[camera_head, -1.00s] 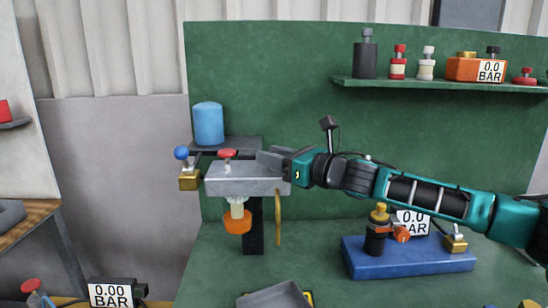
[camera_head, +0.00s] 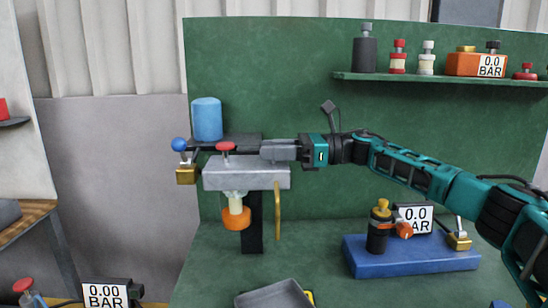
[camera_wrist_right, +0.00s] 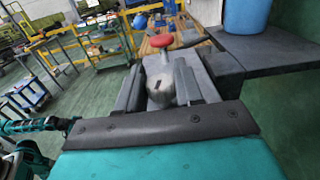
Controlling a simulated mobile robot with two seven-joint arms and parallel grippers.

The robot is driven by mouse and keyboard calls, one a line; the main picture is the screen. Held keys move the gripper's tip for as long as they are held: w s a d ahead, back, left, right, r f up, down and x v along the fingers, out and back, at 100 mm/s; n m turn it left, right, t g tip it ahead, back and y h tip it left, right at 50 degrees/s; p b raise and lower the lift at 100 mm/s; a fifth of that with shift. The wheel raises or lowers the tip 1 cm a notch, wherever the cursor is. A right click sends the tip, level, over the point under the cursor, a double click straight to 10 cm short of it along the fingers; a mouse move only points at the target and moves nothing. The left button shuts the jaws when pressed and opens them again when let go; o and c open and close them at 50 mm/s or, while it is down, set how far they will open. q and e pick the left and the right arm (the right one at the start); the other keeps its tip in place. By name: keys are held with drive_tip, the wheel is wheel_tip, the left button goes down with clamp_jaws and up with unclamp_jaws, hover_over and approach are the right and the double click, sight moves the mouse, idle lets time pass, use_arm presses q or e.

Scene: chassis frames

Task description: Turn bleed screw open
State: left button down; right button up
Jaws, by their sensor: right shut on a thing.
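A grey metal block (camera_head: 225,178) with a red knob (camera_head: 225,147) on top is mounted in front of the green panel. My right gripper (camera_head: 268,151) reaches in level from the right, over the block's right end. In the right wrist view, its two fingers (camera_wrist_right: 158,90) are shut on a grey rounded screw head (camera_wrist_right: 165,92) with a dark slot, which I take for the bleed screw. The fingers hide this screw in the head view. The red knob also shows beyond the fingers (camera_wrist_right: 165,41). A teal and black arm end, apparently my left one (camera_wrist_right: 62,124), shows small in the wrist view; its jaws are unclear.
A blue cylinder (camera_head: 207,119) stands on a dark bracket behind the block. A blue-knobbed brass valve (camera_head: 187,175) sits at the left, and an orange-ringed clear cup (camera_head: 236,217) hangs below. A brass lever (camera_head: 278,210) hangs at the right. A blue base (camera_head: 410,258) carries fittings and a gauge.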

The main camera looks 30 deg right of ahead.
drive_tip(key=shift+w+n+g+y+b, duration=0.1)
drive_tip(key=shift+n+g+y+b, duration=0.55)
drive_tip(key=shift+n+g, duration=0.75)
drive_tip(key=shift+r+n+g+b, duration=0.1)
drive_tip(key=shift+n+g+b, duration=0.35)
drive_tip(key=shift+g, duration=0.75)
drive_tip(key=shift+n+g+y, duration=0.25)
drive_tip(key=shift+g, duration=0.15)
drive_tip(key=o, duration=0.8)
drive_tip(key=shift+r, duration=0.1)
drive_tip(key=shift+c, duration=0.2)
drive_tip(key=shift+o, duration=0.9)
drive_tip(key=shift+m+t+p, duration=0.55)
drive_tip(key=shift+m+t, duration=0.25)
drive_tip(key=shift+t, duration=0.5)
